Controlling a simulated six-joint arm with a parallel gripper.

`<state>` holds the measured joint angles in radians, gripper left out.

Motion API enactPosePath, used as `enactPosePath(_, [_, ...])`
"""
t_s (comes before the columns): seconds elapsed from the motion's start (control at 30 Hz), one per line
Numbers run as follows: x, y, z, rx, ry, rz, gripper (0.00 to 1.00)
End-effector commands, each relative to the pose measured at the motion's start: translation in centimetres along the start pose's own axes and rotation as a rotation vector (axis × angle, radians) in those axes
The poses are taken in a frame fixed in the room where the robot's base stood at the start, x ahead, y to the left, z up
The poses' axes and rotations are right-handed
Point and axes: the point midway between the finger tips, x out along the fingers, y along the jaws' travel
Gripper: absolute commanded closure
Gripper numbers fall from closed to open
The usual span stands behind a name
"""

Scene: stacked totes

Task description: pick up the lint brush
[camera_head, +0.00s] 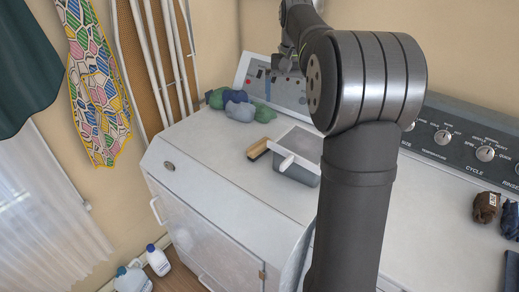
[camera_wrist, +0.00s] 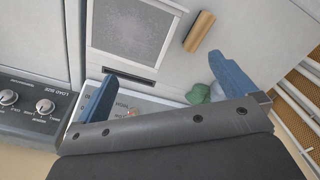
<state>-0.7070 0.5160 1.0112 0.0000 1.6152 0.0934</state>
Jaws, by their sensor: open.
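The lint brush (camera_head: 258,149) is a small wooden block with a dark side. It lies on the white machine top, left of a grey lidded box or lint screen in the head view. In the wrist view the brush (camera_wrist: 198,31) lies tilted near the top, right of the grey mesh panel. My gripper (camera_wrist: 163,67) is open, its two blue fingers spread wide with nothing held. The brush is beyond the fingertips, nearer the right finger, and not between them. In the head view my gripper is small and partly hidden behind my arm.
The grey box or lint screen (camera_head: 296,172), with a white handle, sits close beside the brush. Green and blue rolled cloths (camera_head: 240,110) lie behind it, near the control panel (camera_head: 278,90). The white top (camera_head: 205,150) left of the brush is clear. Dark bundles (camera_head: 486,207) lie far right.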

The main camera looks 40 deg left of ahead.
Motion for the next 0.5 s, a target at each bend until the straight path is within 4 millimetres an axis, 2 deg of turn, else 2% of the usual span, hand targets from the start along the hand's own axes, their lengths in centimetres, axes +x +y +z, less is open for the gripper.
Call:
enactPosePath(0.1, [1.7,-2.6,-1.6,-0.275,-0.001,0.0,0.0])
enactPosePath(0.3, [4.0,-6.2,-3.4,-0.674,-0.001,0.0,0.0])
enactPosePath(0.5, [5.0,-7.9,-4.1,-0.87,0.001,0.0,0.0])
